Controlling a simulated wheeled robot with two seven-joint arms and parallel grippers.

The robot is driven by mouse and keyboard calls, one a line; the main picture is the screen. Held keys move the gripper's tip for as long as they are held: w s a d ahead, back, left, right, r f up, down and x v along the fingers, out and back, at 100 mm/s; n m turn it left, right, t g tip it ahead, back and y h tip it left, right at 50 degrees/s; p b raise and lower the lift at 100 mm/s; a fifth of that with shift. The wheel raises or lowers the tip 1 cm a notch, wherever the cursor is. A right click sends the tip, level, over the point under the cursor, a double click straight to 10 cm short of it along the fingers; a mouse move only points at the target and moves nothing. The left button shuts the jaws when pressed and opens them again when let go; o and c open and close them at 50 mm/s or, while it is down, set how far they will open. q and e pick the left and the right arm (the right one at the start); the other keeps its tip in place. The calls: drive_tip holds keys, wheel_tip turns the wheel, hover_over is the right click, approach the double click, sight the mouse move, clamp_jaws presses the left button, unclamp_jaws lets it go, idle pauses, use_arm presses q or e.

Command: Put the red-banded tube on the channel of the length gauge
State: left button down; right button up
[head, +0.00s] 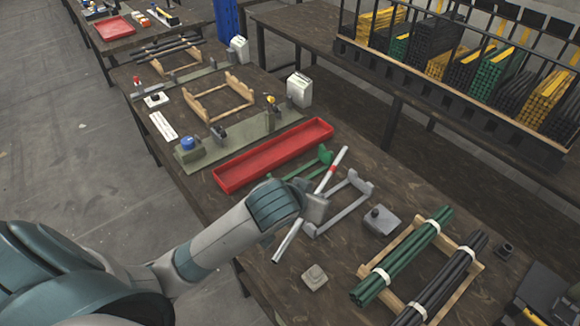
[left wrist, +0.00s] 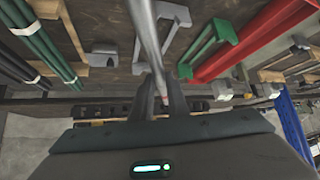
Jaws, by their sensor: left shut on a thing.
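The red-banded tube (head: 288,243) is a thin pale tube with a red band near its far end in the head view. In the left wrist view the tube (left wrist: 148,35) runs up from between the fingers (left wrist: 160,100). A grey two-ended cradle (head: 342,208) lies just right of the tube, and a green cradle (head: 305,168) lies behind it. A long olive fixture with a blue knob (head: 200,157) stands farther back. I cannot tell which is the length gauge. My right gripper is out of view.
A long red tray (head: 240,174) lies behind the green cradle. A wooden rack (head: 398,298) holds green and black tubes at the right. A grey block (head: 382,219) and a small pale block (head: 314,276) are nearby. A crate rack of colored bars (head: 460,60) stands at back right.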

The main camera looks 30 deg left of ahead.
use_arm(q)
drive_tip(key=shift+d, duration=0.1)
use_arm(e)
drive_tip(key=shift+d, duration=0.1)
